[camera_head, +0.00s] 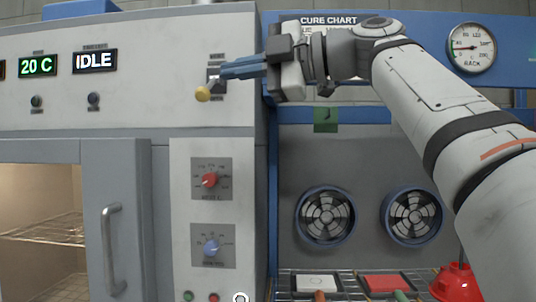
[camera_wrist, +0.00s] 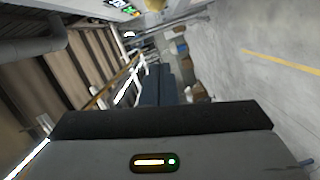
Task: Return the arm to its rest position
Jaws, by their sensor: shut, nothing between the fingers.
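My gripper (camera_head: 224,71) is at the upper middle of the head view, at the end of my arm, which reaches in from the right. Its blue fingers are shut and empty and point left. They are in front of the grey oven panel, close to a yellow-knobbed lever (camera_head: 203,94); whether they touch it I cannot tell. In the wrist view the shut fingers (camera_wrist: 158,82) extend away from the dark gripper body, with nothing held between them.
The oven (camera_head: 120,110) fills the left, with a red dial (camera_head: 209,181), a blue dial (camera_head: 211,248) and a door handle (camera_head: 112,250). Two fans (camera_head: 326,216) sit behind a wire rack holding pads. A red object (camera_head: 455,283) stands below my arm. A gauge (camera_head: 471,48) is upper right.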

